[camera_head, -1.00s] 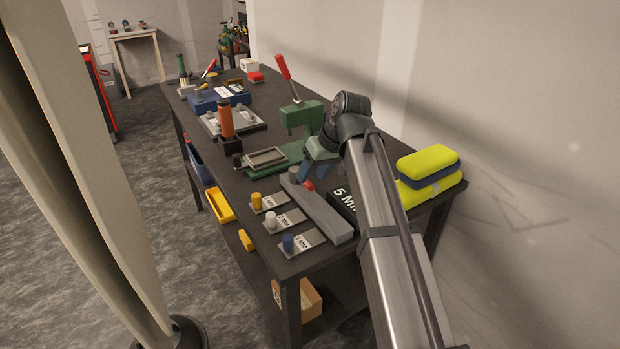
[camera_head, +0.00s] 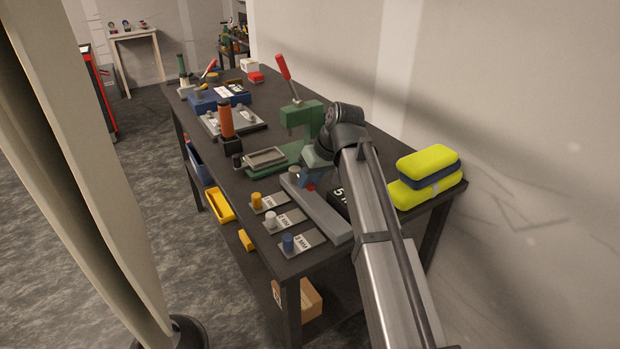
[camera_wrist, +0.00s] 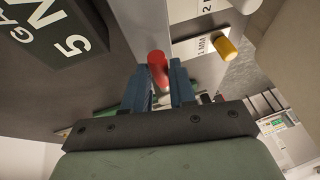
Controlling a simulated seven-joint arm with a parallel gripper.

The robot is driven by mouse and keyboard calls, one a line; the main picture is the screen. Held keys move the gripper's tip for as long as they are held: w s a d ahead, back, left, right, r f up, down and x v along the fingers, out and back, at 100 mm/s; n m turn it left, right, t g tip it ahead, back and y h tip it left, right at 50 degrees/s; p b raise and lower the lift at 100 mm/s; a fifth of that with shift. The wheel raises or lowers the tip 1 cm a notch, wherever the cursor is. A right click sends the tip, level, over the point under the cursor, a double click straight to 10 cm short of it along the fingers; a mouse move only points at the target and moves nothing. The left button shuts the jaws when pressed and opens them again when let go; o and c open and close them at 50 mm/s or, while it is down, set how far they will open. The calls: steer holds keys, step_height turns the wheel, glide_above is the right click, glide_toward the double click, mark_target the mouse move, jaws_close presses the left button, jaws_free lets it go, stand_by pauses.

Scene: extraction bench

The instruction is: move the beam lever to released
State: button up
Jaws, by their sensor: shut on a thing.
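The beam lever seems to be the short part with a red knob (camera_wrist: 158,68) beside the long grey beam (camera_head: 318,208); only the knob shows clearly. The beam lies on the bench's near part, and in the wrist view (camera_wrist: 190,70) it runs close past the knob. My gripper (camera_wrist: 158,82) has its two blue fingers on either side of the red knob and is shut on it. In the head view my gripper (camera_head: 311,179) reaches down at the beam's far end and hides most of the knob. The lever's pivot is hidden.
A dark gauge block marked 5 MM (camera_wrist: 60,38) stands close beside my gripper. Tagged plates with yellow, white and blue knobs (camera_head: 287,240) lie left of the beam. A green press (camera_head: 300,115) with a red handle stands behind. Yellow-green packs (camera_head: 428,178) lie at right.

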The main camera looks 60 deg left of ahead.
jaws_close()
steer(key=shift+w, duration=0.1)
steer(key=shift+w+a+n+g+h, duration=0.25)
steer(key=shift+w+n, duration=0.4)
steer(key=shift+n, duration=0.35)
steer(key=w+n, duration=0.1)
steer(key=w+n+g+h, duration=0.1)
steer(key=n, duration=0.1)
steer(key=shift+a, duration=0.4)
steer(key=n, duration=0.2)
steer(key=w+a+n+g+h, duration=0.1)
steer(key=shift+w+a+n, duration=0.2)
steer(key=shift+w+n, duration=0.1)
steer(key=shift+n, duration=0.1)
steer(key=shift+w+a+n+h, duration=0.25)
steer(key=shift+a+n+h, duration=0.2)
steer(key=shift+n, duration=0.45)
steer(key=shift+w+a+n+h, duration=0.3)
steer(key=shift+n+h, duration=0.2)
steer(key=shift+n, duration=0.4)
